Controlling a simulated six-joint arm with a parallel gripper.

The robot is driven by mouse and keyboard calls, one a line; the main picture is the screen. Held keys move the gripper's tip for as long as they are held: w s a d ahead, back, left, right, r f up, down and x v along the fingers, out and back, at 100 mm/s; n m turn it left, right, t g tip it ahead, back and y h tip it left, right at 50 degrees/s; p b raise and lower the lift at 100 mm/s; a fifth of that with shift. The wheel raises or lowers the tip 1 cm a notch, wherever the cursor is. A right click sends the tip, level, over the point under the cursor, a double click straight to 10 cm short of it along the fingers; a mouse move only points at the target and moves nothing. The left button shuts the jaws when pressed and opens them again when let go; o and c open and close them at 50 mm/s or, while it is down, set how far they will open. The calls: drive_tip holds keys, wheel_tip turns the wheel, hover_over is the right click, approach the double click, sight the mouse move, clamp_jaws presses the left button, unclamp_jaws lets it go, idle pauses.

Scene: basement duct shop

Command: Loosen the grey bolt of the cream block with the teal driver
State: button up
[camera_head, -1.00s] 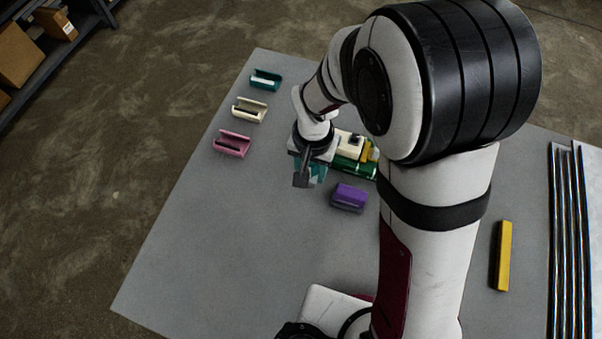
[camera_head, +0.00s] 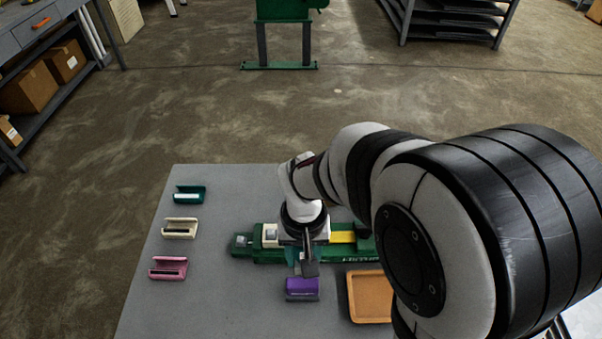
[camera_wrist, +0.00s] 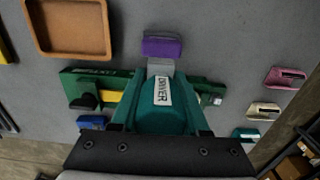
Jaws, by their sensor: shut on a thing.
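My gripper (camera_head: 308,262) is shut on the teal driver (camera_wrist: 163,115), whose label reads DRIVER in the wrist view. A grey part of the driver points away from the wrist camera, toward the purple holder. In the head view the cream block (camera_head: 268,237) sits in a green vise (camera_head: 243,251), partly hidden by my wrist. A grey piece, apparently the bolt (camera_head: 270,235), shows on the block's left end. I cannot tell whether the driver touches the block or bolt. In the wrist view the driver and gripper cover most of the block.
A purple holder (camera_head: 302,287) lies in front of the vise, beside a brown tray (camera_head: 369,296). Teal (camera_head: 189,194), cream (camera_head: 181,228) and pink (camera_head: 168,267) holders line the left side. A yellow piece (camera_head: 342,237) is on the vise. The table's front left is clear.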

sight(271, 231)
clamp_jaws()
drive_tip(key=shift+w+a+r+m, duration=0.1)
drive_tip(key=shift+w+a+m, duration=0.1)
drive_tip(key=shift+w+m, duration=0.15)
drive_tip(key=w+a+r+m, duration=0.1)
drive_tip(key=w+a+m, duration=0.1)
drive_tip(key=m, duration=0.3)
drive_tip(key=w+a+r+m, duration=0.1)
drive_tip(key=w+a+m, duration=0.1)
drive_tip(key=m, duration=0.3)
drive_tip(key=w+a+r+m, duration=0.1)
drive_tip(key=w+a+m, duration=0.1)
drive_tip(key=w+m, duration=0.2)
drive_tip(key=shift+m, duration=0.75)
drive_tip(key=shift+w+a+r+m, duration=0.1)
drive_tip(key=shift+w+a+m, duration=0.15)
drive_tip(key=shift+m, duration=0.65)
drive_tip(key=shift+a+f, duration=0.1)
drive_tip(key=shift+f, duration=2.4)
drive_tip(key=shift+f, duration=0.95)
